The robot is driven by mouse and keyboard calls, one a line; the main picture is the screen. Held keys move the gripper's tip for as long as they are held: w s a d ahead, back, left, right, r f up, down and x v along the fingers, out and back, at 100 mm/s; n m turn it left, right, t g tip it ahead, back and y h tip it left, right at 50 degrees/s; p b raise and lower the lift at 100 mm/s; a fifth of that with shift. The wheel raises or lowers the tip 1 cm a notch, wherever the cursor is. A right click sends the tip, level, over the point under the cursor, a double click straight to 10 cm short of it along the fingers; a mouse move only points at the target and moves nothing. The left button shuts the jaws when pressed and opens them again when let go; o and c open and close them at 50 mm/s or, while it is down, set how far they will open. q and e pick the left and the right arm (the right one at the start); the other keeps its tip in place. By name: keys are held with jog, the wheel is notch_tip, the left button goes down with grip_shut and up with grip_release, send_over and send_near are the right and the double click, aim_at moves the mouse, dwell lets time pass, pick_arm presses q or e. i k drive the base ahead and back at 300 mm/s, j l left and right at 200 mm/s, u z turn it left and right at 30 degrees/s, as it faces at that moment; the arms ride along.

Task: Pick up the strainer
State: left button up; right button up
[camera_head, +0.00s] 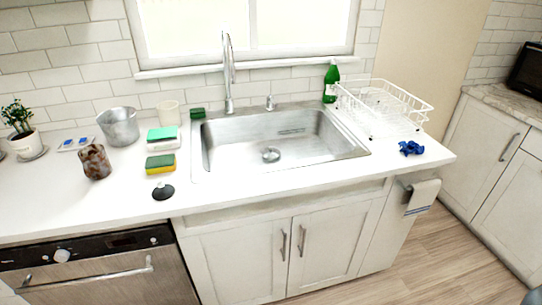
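A black round piece with a pale upright knob (163,191) lies on the white counter, left of the sink near the front edge. It looks like a sink strainer or stopper. A round metal drain fitting (271,155) sits in the floor of the steel sink (245,150); I cannot tell whether it holds a separate strainer. Neither of my grippers shows in the head view.
Sponges (160,163), a stained brown cup (95,162) and a metal pot (119,127) stand left of the sink. A faucet (228,75), green bottle (331,82), white dish rack (385,105) and blue cloth (411,148) are around it. The front left counter is clear.

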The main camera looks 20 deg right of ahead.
aim_at(276, 151)
jog(key=i+l+z, duration=0.25)
jog(key=i+l, duration=0.25)
jog(key=l, duration=0.25)
jog(key=i+l+z, duration=0.25)
jog(key=i+l, duration=0.3)
jog(key=l, duration=0.1)
